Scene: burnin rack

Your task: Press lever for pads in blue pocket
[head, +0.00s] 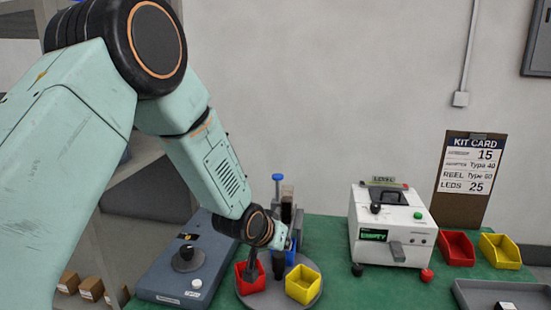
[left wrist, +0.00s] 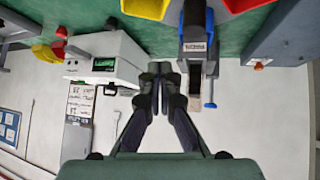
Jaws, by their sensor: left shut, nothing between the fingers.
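A round grey turntable (head: 262,301) on the green bench carries a red pocket (head: 243,287), a yellow pocket (head: 303,285) and a blue pocket (head: 291,257), which my arm partly hides. Behind the blue pocket is a dispenser with a blue-topped upright lever (head: 277,179). In the left wrist view, which is upside down, the lever (left wrist: 210,104) stands beside the dispenser body (left wrist: 195,45). My left gripper (left wrist: 159,70) is shut and empty, beside the dispenser and apart from the lever's blue top. Its fingers are mostly hidden in the head view. My right gripper is not in view.
A white tester (head: 392,226) with a green display stands right of the turntable. A blue-grey box (head: 180,262) with a black knob is at left. Red (head: 457,248) and yellow (head: 500,251) bins and a grey tray (head: 500,289) lie at right. A kit card hangs behind.

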